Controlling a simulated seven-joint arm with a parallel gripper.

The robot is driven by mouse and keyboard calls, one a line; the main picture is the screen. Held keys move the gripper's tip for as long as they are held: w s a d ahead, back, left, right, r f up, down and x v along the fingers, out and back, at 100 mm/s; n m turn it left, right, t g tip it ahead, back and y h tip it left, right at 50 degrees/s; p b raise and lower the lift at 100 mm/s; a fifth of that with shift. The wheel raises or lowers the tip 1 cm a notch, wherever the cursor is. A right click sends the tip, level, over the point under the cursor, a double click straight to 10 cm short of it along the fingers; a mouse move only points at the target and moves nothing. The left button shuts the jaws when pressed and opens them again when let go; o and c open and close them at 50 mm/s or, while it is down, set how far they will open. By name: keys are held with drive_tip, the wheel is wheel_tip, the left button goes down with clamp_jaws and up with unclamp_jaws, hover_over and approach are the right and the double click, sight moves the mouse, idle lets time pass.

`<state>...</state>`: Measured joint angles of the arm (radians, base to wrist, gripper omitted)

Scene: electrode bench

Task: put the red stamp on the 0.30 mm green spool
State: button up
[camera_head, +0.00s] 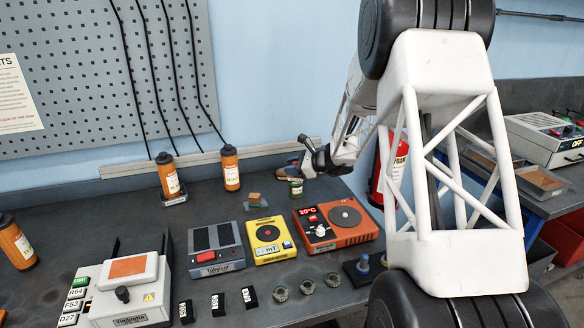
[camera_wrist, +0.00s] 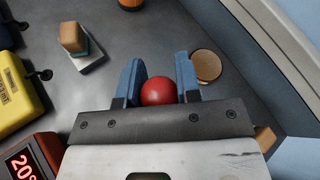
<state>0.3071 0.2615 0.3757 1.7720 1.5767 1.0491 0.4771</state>
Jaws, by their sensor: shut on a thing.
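My gripper (camera_wrist: 158,88) has its two blue fingers closed around a red ball-shaped knob (camera_wrist: 158,92), which I take to be the red stamp's handle. The stamp's lower part is hidden. In the head view my gripper (camera_head: 296,160) is small, near the back of the bench, above a green spool (camera_head: 295,188) with a label too small to read. A round tan top (camera_wrist: 206,66), likely this spool's, shows just right of the right finger in the wrist view. The held stamp is beside it in that view, not over its middle; its height cannot be told.
A wooden block (camera_head: 254,198) sits on a grey pad left of the spool. An orange hotplate (camera_head: 336,225), a yellow device (camera_head: 270,240) and a grey device (camera_head: 215,250) stand in front. Orange bottles (camera_head: 231,168) stand at the back wall, left. A red extinguisher (camera_head: 390,166) is at right.

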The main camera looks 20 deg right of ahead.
drive_tip(key=shift+f, duration=0.1)
drive_tip(key=o, duration=0.9)
drive_tip(key=shift+s+d+r, duration=0.1)
drive_tip(key=shift+r, duration=0.1)
drive_tip(key=v, duration=1.1)
drive_tip(key=shift+s+d+r, duration=0.1)
drive_tip(key=shift+s+d, duration=0.1)
drive_tip(key=shift+d, duration=0.1)
